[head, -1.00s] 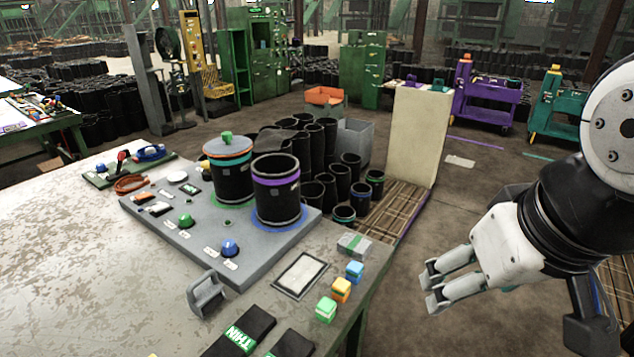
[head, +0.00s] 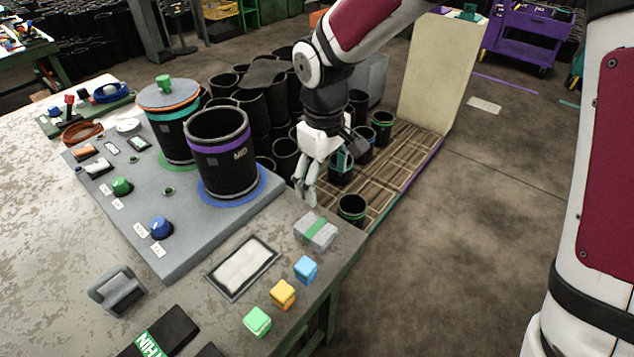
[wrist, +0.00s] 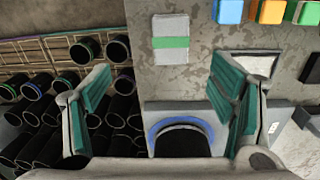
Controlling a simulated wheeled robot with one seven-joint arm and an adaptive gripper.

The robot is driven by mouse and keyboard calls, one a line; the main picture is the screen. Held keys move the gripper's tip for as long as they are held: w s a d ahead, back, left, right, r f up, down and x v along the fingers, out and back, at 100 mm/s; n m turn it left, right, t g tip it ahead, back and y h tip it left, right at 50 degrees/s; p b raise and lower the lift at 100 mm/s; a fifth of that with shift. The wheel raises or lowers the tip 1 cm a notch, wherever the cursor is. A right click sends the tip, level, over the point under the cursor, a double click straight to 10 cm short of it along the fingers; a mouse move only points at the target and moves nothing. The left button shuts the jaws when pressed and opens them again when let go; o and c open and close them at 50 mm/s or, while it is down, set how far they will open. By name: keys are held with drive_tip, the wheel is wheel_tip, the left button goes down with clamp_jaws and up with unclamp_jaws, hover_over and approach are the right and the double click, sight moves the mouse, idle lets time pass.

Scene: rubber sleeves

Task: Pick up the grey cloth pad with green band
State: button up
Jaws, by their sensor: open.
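The grey cloth pad with the green band (head: 316,231) lies flat near the right edge of the workbench. It also shows in the wrist view (wrist: 171,40), upper middle, ahead of and between my fingers. My gripper (head: 305,190) is above and behind the pad in the head view, pointing down near the bench's edge, apart from the pad. In the wrist view my gripper (wrist: 160,95) has its two green-lined fingers spread wide with nothing between them.
Blue (head: 306,269), orange (head: 283,294) and green (head: 257,321) blocks sit near the pad, beside a framed white plate (head: 243,267). A black sleeve with a purple band (head: 222,155) stands on the grey board (head: 180,262). Several black sleeves stand on the slatted pallet (head: 395,175) beyond the bench.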

wheel_tip(320, 180, down, 3)
drive_tip(key=a, duration=0.2)
hover_over(314, 226)
drive_tip(key=shift+n, duration=0.3)
wheel_tip(314, 226, down, 7)
drive_tip(key=shift+w+a+f, duration=0.1)
drive_tip(key=shift+f, duration=3.1)
drive_tip(key=c, duration=1.3)
